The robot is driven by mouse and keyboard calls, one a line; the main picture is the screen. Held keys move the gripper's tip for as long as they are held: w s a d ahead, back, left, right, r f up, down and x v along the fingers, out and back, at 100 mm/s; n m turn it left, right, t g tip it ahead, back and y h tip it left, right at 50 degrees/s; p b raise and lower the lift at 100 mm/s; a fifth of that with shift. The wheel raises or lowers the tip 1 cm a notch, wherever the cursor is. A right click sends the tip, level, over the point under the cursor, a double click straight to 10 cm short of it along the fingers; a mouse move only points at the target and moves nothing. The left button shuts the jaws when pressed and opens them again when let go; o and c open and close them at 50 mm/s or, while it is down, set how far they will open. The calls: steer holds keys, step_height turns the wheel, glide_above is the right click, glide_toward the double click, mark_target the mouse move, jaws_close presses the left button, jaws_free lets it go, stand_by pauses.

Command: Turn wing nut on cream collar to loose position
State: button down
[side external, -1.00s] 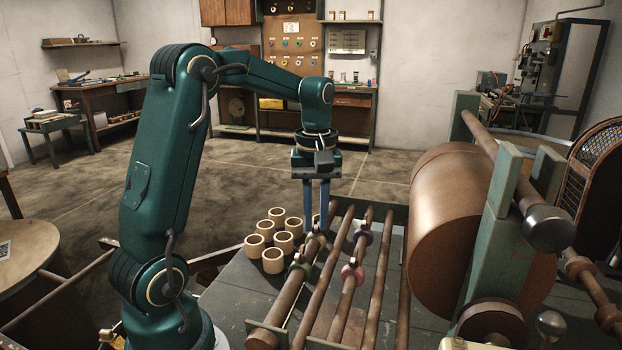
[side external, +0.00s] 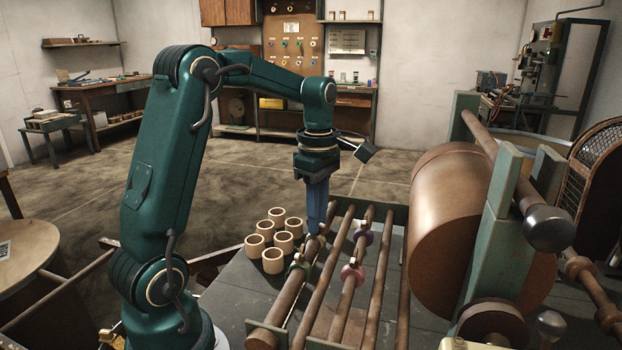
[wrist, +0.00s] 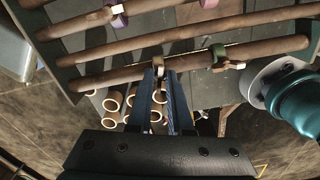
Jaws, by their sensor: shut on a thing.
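The cream collar (wrist: 171,63) sits on the nearest rod in the wrist view, between my fingertips. My gripper (wrist: 160,72) is shut there on a small part that I take to be its wing nut; the fingers hide most of it. In the side external view my gripper (side external: 315,232) points straight down onto the far part of the left rod (side external: 285,302), and the nut cannot be made out. The angle of the wing nut cannot be read.
A green collar (wrist: 219,56) with its own pale wing nut sits beside it on the same rod. Purple (side external: 364,237) and pink (side external: 352,274) collars sit on a neighbouring rod. Several cream rings (side external: 272,261) stand left of the rods. A large brown roll (side external: 440,225) stands at right.

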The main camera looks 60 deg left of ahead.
steer(key=shift+w+n, duration=0.1)
steer(key=shift+n, duration=1.5)
steer(key=c, duration=0.8)
jaws_free()
steer(key=shift+c, duration=0.2)
steer(key=shift+r, duration=2.55)
